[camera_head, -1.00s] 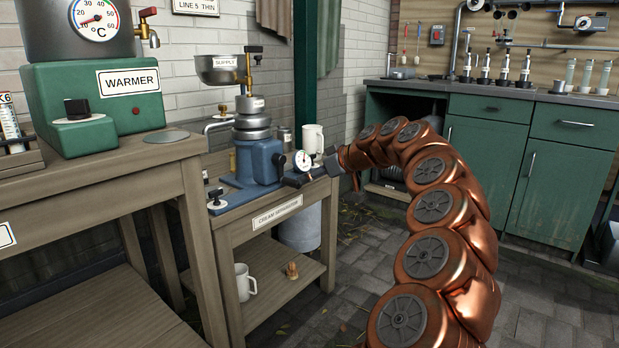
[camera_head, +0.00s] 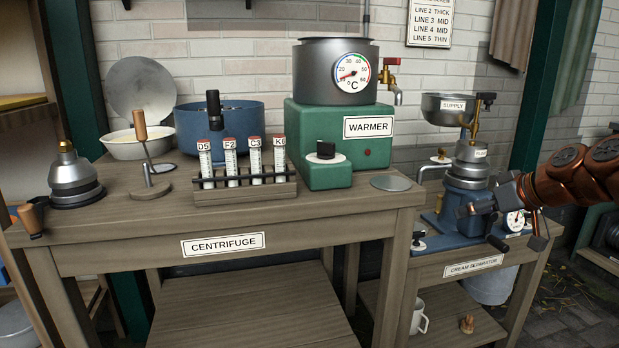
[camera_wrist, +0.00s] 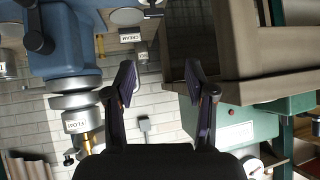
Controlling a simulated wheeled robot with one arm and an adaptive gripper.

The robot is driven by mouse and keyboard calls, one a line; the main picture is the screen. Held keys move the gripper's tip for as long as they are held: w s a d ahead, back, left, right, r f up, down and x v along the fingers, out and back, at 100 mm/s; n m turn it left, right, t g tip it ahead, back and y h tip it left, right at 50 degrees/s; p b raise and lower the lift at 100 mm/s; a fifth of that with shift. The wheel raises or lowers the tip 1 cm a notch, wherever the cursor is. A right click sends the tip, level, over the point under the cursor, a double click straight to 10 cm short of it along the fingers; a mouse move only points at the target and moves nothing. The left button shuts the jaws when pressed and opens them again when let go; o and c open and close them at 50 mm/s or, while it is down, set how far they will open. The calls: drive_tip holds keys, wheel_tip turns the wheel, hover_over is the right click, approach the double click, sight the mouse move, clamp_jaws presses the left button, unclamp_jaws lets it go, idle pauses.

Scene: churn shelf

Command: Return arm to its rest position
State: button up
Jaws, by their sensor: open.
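My copper-coloured arm enters the head view from the right edge. My gripper (camera_head: 482,226) is in front of the blue cream separator (camera_head: 455,203) and hides part of it. In the wrist view my gripper (camera_wrist: 160,84) is open, its two dark fingers well apart with nothing between them. The picture there is upside down. The separator (camera_wrist: 65,45) is to the left of the fingers, and a wooden table (camera_wrist: 240,85) with the green warmer (camera_wrist: 235,122) is to the right. I cannot tell the exact gap between gripper and separator.
The centrifuge table (camera_head: 140,240) fills the left and middle. It bears a test-tube rack (camera_head: 245,192), the warmer (camera_head: 310,120), a blue pot (camera_head: 240,118) and a white bowl (camera_head: 125,150). A white mug (camera_head: 418,318) stands on the separator table's lower shelf.

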drive_tip(key=s+a+r+g+p, duration=0.3)
drive_tip(key=s+a+r+p, duration=0.3)
drive_tip(key=s+a+p, duration=0.25)
drive_tip(key=s+a+r+g+p, duration=0.2)
drive_tip(key=s+a+r+p, duration=0.45)
drive_tip(key=a+p, duration=0.3)
drive_tip(key=s+r+m+g+h+p, duration=0.2)
drive_tip(key=s+r+g+p, duration=0.1)
drive_tip(key=s+p, duration=0.7)
drive_tip(key=s+r+m+g+h+p, duration=0.2)
drive_tip(key=s+p, duration=0.8)
drive_tip(key=s, duration=0.5)
drive_tip(key=shift+s+d+r+g+h+p, duration=0.3)
drive_tip(key=shift+r+g+h+p, duration=0.15)
drive_tip(key=shift+r, duration=0.35)
